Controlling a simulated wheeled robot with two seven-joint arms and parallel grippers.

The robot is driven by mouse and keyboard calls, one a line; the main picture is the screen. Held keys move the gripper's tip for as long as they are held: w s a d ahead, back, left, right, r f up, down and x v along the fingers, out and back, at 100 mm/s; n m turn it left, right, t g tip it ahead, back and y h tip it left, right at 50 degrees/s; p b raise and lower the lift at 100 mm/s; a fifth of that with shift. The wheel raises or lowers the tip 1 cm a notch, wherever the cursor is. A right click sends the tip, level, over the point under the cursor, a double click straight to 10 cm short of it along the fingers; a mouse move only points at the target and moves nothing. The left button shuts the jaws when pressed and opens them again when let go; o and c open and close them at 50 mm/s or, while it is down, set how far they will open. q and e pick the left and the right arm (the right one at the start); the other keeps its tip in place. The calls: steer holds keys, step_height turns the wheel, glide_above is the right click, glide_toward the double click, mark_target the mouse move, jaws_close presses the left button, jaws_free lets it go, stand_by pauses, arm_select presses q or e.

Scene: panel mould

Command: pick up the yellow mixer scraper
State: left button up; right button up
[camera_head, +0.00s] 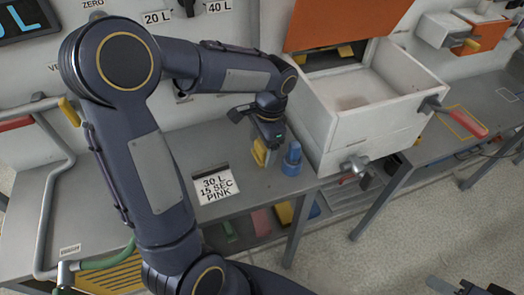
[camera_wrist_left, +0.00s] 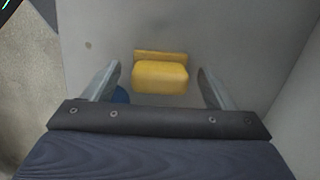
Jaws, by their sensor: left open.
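The yellow mixer scraper (camera_head: 260,152) stands on the grey bench, just left of a blue object (camera_head: 292,158). My left gripper (camera_head: 268,143) is above it, pointing down, and partly hides it in the head view. In the left wrist view the scraper (camera_wrist_left: 160,77) shows as a yellow block with a flat yellow part behind it. It lies between the two spread fingers of my left gripper (camera_wrist_left: 159,76), with a gap on each side. The left gripper is open and empty. Dark parts at the lower right edge of the head view look like my right gripper (camera_head: 462,288); its jaws are unclear.
A white box (camera_head: 372,135) with an open top stands close to the right of the scraper. A card reading "30 L 15 SEC PINK" (camera_head: 216,185) lies on the bench at the left. A red-handled tool (camera_head: 460,120) is farther right. The bench's front edge is near.

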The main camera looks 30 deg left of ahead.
mark_target(262, 144)
arm_select(q)
steer(key=c, duration=1.1)
steer(key=shift+r, duration=0.1)
step_height(262, 144, up, 18)
steer(key=shift+f+p, duration=0.1)
steer(key=shift+p, duration=0.9)
